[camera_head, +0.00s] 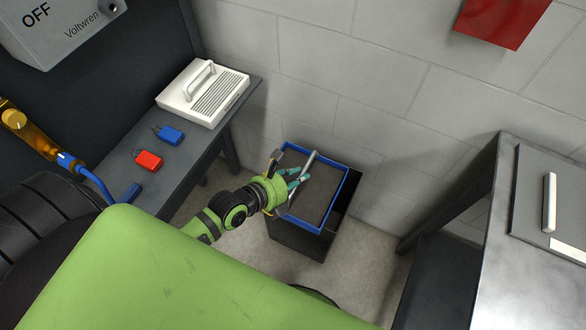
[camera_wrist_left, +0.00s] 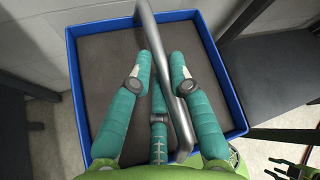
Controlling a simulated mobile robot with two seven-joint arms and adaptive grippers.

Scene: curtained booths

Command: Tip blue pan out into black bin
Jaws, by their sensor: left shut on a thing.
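The blue pan (camera_head: 341,202) is a shallow square tray with a blue rim, a flat grey-brown inside and a metal bar handle across it. It is over the black bin (camera_head: 297,243) and looks about level. The bin's dark opening shows partly past the pan's right side; the rest is hidden. My left gripper (camera_head: 299,179) has its teal fingers shut on the bar handle. The pan also fills much of the left wrist view (camera_wrist_left: 77,92), with the bar between the fingers. I cannot tell whether the grey-brown surface is contents or the pan's floor.
A metal-topped table (camera_head: 487,265) stands on the right. A block wall is behind the bin.

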